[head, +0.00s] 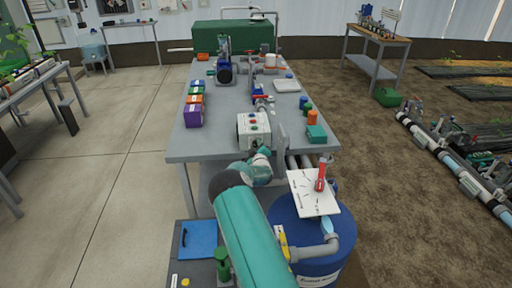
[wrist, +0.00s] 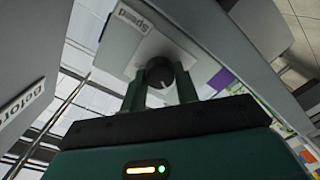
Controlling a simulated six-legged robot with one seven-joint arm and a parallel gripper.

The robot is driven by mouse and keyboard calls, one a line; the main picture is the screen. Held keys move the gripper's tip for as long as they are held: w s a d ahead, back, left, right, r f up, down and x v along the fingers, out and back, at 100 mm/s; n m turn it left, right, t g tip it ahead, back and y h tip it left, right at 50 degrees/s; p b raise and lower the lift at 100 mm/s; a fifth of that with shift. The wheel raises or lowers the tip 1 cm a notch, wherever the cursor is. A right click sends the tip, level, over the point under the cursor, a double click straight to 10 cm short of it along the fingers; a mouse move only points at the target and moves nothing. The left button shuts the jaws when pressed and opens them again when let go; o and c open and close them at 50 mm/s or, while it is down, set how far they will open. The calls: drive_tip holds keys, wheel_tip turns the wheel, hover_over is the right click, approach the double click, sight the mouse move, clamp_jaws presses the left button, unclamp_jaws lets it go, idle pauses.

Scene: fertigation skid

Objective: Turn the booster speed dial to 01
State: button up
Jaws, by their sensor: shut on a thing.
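The booster speed dial (wrist: 161,71) is a small dark round knob with a pale pointer mark. It sits on a light panel below an upside-down label reading "Speed" (wrist: 132,20). My gripper (wrist: 161,86) is shut on the dial, one finger on each side. I cannot read any scale numbers or the setting. In the head view, my gripper (head: 262,156) is at the near side of a white control box (head: 254,132) with red and green buttons on top. My arm and the box hide the dial there.
The box stands at the near end of a grey table (head: 225,115). Colored bins (head: 194,110) line its left side, and a teal box (head: 317,134) is at right. A blue tank (head: 312,240) with a tilted white board (head: 312,192) stands at the near right.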

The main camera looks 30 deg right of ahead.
drive_tip(key=o, duration=1)
drive_tip(key=v, duration=1.4)
drive_tip(key=s+a+r+m+g+y, duration=0.25)
drive_tip(key=s+a+r, duration=0.25)
drive_tip(key=a+r, duration=0.45)
drive_tip(key=s+a+r+m+g+y, duration=0.2)
drive_tip(key=s+a+r+m+g, duration=0.3)
drive_tip(key=a+r, duration=0.5)
drive_tip(key=s+a+r+n+g+y, duration=0.1)
drive_tip(key=s+a, duration=0.3)
drive_tip(key=s, duration=0.5)
drive_tip(key=s+a+r+n+g+y, duration=0.1)
drive_tip(key=s+a+r, duration=0.3)
drive_tip(key=s, duration=0.5)
drive_tip(key=s+a+r+n+g+y, duration=0.1)
drive_tip(key=s+a, duration=0.4)
drive_tip(key=s, duration=0.5)
drive_tip(key=shift+r, duration=0.8)
